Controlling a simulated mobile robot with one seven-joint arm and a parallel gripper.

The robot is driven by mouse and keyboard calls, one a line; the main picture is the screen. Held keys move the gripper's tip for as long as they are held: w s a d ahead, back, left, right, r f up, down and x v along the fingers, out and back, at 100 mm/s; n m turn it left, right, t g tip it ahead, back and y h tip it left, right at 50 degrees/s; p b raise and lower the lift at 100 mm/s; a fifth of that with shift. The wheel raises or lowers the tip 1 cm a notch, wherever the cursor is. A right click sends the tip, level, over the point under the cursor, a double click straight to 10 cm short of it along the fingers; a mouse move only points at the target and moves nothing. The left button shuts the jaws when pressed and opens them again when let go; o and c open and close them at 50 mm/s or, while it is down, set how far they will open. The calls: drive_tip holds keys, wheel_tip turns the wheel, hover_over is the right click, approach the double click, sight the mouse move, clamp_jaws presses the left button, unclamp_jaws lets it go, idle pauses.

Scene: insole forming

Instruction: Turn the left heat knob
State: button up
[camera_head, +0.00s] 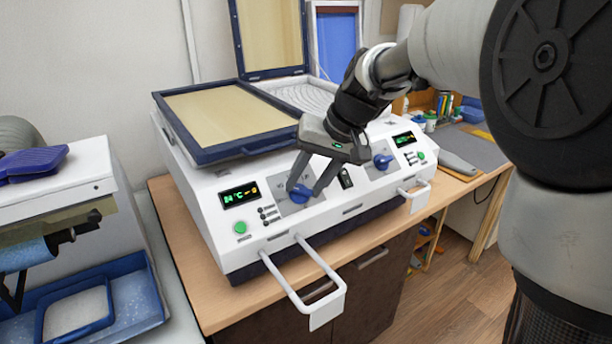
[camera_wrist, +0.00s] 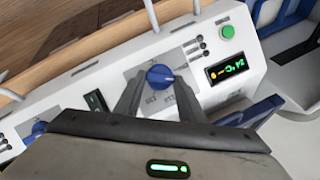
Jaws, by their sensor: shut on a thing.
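The left heat knob (camera_head: 300,194) is a round blue dial on the sloped white front panel of the forming machine (camera_head: 200,190). My gripper (camera_head: 303,188) reaches down to it from the upper right, with one finger on either side. In the wrist view the blue knob (camera_wrist: 159,76) sits between the two dark fingertips of my gripper (camera_wrist: 158,82), which are closed on it. A green-lit display (camera_head: 239,195) left of the knob reads about 24 °C; it also shows in the wrist view (camera_wrist: 227,68).
A green button (camera_head: 240,228) and small black buttons (camera_head: 268,214) lie beside the knob. The right blue knob (camera_head: 382,161) is on the same panel. White handles (camera_head: 312,280) stick out in front. A blue-framed lid (camera_head: 225,112) is above the panel.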

drive_tip(key=shift+d+m+y, duration=0.1)
drive_tip(key=shift+m+y, duration=0.2)
drive_tip(key=shift+m, duration=0.7)
drive_tip(key=o, duration=1)
drive_tip(key=shift+o, duration=0.2)
drive_tip(key=p+v, duration=0.1)
drive_tip(key=v, duration=1.6)
drive_tip(key=shift+d+p, duration=0.2)
drive_tip(key=shift+p, duration=0.1)
drive_tip(key=shift+s+r, duration=0.15)
drive_tip(key=s+d+f+t+h+p, duration=0.1)
drive_tip(key=s+d+f+h+p, duration=0.1)
drive_tip(key=s, duration=0.7)
drive_tip(key=s+d+f+n+t+h+p, duration=0.1)
drive_tip(key=s+d+f+h+p, duration=0.2)
drive_tip(key=s, duration=0.7)
drive_tip(key=shift+s+d+f+t+p, duration=0.25)
drive_tip(key=shift+d+f+t+p, duration=0.05)
drive_tip(key=shift+d+f+p, duration=0.4)
